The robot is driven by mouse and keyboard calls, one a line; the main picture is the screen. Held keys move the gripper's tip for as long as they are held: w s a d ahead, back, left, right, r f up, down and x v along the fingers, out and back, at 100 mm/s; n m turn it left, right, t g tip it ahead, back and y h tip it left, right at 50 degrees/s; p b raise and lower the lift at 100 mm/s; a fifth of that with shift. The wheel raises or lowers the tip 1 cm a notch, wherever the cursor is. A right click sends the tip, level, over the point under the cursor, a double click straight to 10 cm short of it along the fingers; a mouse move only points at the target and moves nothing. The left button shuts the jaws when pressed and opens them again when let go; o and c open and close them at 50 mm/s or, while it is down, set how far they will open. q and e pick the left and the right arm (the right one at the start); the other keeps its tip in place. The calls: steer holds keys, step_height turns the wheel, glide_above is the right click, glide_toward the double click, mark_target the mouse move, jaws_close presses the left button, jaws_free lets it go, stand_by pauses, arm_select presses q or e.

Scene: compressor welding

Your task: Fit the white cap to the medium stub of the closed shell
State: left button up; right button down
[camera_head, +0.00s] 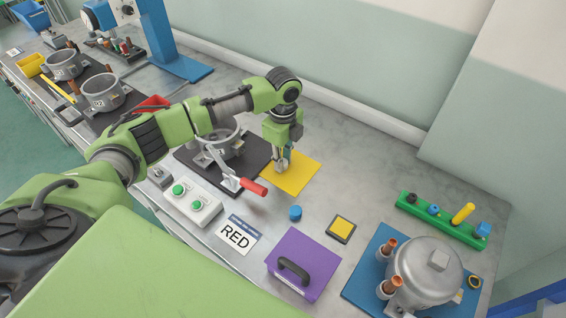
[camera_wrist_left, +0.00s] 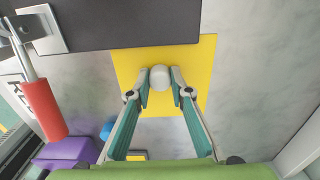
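The closed shell (camera_head: 428,268), a grey metal pot with a lid, stands on a blue mat (camera_head: 366,270) at the lower right in the head view. Two copper-tipped stubs (camera_head: 388,246) (camera_head: 391,286) rise at its left side; I cannot tell which is the medium one. My left gripper (camera_head: 282,166) points down over the yellow mat (camera_head: 305,172). In the left wrist view the gripper (camera_wrist_left: 161,88) has its fingertips close on both sides of the white cap (camera_wrist_left: 160,76), which shows between them over the mat. My right gripper is not in view.
A green rack (camera_head: 440,222) with several small parts stands behind the shell. A purple block with a black handle (camera_head: 305,262), a blue cap (camera_head: 295,213), a yellow-topped pad (camera_head: 342,229) and a red-handled clamp (camera_head: 252,187) lie between. The wall bounds the bench behind.

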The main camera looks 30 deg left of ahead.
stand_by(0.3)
arm_select(q)
steer(key=shift+r, duration=0.45)
step_height(320, 180, up, 2)
steer(key=shift+w+r+b, duration=0.1)
steer(key=shift+b, duration=0.7)
steer(key=s+r, duration=0.3)
steer(key=s, duration=0.1)
steer(key=s+d+r+b, duration=0.1)
steer(key=s+r, duration=0.2)
steer(key=s, duration=0.2)
steer(key=s+r, duration=0.4)
steer(key=s, duration=0.1)
steer(key=shift+s+d+b, duration=0.1)
steer(key=shift+d+b, duration=0.05)
steer(key=shift+b, duration=0.25)
